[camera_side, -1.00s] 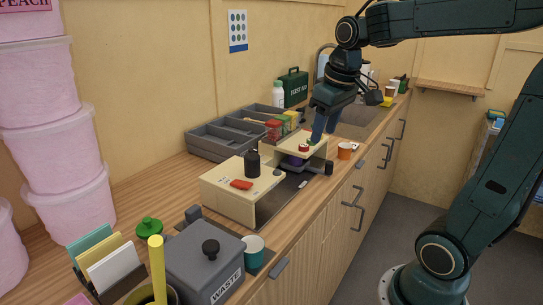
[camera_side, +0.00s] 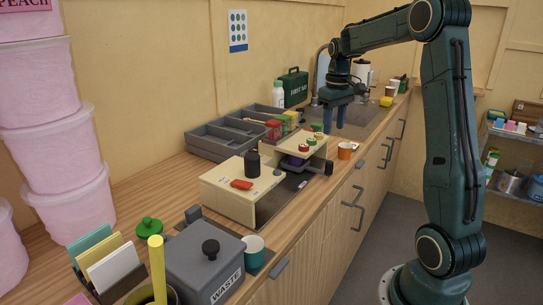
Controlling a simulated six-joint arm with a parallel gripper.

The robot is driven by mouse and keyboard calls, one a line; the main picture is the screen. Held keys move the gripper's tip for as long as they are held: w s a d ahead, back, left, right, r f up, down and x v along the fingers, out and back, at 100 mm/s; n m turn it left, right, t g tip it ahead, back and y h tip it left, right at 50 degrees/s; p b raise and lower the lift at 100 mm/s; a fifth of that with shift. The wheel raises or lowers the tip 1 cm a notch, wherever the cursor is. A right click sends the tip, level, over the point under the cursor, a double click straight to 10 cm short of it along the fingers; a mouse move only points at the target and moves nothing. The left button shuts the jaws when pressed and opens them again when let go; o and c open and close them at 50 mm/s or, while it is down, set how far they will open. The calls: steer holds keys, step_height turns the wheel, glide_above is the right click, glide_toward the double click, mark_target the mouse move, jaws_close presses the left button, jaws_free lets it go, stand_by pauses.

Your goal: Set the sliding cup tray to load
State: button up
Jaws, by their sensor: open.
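A cream machine (camera_side: 229,194) stands on the counter, with a black cylinder and a red part on top. Behind it is a second cream housing (camera_side: 315,153) with red and green buttons on top. A dark flat plate (camera_side: 284,193) lies between and beside them. A grey part with a black knob (camera_side: 328,168) sticks out at the rear housing's right, with something purple under the housing. This looks like the sliding cup tray, but its load marking is too small to read. My gripper (camera_side: 333,126) is open and empty, pointing down, beyond and above the rear housing.
A grey sectioned bin (camera_side: 222,143) with coloured jars is at the wall. An orange cup (camera_side: 345,151) stands right of the housing. A grey waste box (camera_side: 204,268) and teal cup (camera_side: 253,247) are in front. The sink (camera_side: 362,120) lies behind.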

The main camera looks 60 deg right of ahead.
mark_target(330, 162)
step_height(330, 162, down, 14)
steer(key=shift+r, duration=0.1)
stand_by(0.9)
steer(key=shift+c, duration=0.5)
jaws_close()
